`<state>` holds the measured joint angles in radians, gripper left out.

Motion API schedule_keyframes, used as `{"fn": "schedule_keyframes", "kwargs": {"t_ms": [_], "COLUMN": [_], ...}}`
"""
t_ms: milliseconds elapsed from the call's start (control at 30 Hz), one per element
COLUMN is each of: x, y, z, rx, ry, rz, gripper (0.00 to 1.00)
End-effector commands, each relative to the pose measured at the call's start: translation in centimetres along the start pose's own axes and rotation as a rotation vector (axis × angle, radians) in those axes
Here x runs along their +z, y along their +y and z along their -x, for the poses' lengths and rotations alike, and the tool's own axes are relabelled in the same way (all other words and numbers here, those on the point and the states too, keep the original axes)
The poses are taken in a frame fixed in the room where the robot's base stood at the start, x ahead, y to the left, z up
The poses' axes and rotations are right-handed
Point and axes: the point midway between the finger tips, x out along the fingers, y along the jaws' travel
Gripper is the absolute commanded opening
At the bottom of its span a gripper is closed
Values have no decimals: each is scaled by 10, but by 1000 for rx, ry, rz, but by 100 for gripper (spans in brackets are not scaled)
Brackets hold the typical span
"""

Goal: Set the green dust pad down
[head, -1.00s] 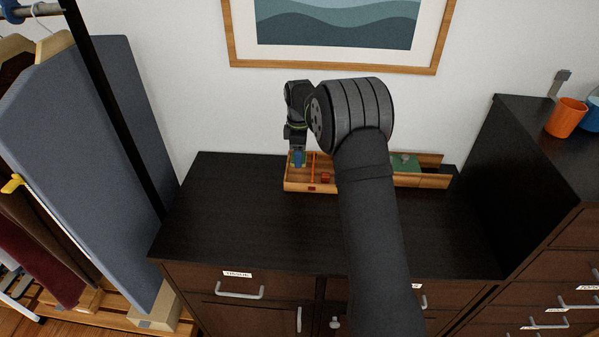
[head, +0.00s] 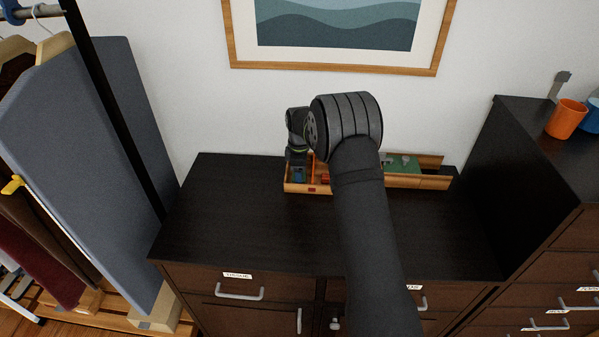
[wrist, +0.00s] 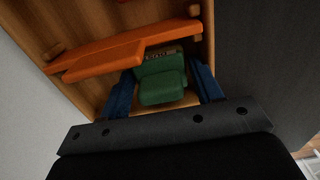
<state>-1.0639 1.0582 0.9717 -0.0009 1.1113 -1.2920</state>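In the head view my gripper (head: 298,174) is down in the left part of the wooden box (head: 296,188). The pad is hidden there. Whether the pad touches the box floor I cannot tell.
The box stands on a dark cabinet (head: 235,225) near the wall. A red item (head: 325,179) lies in the box beside my gripper. A green item (head: 408,168) lies in the right part, past my arm. The front of the cabinet top is clear.

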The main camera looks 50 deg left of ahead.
Motion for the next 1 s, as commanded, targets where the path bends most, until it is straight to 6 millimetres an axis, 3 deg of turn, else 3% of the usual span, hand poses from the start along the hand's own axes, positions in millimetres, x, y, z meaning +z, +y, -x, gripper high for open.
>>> {"fn": "schedule_keyframes", "kwargs": {"t_ms": [267, 433, 800, 1000], "x": [0, 0, 0, 0], "y": [0, 1, 1, 0], "z": [1, 13, 89, 116], "rx": [0, 3, 4, 1], "ry": [0, 1, 1, 1], "rz": [0, 0, 0, 0], "gripper": [63, 63, 63, 63]}}
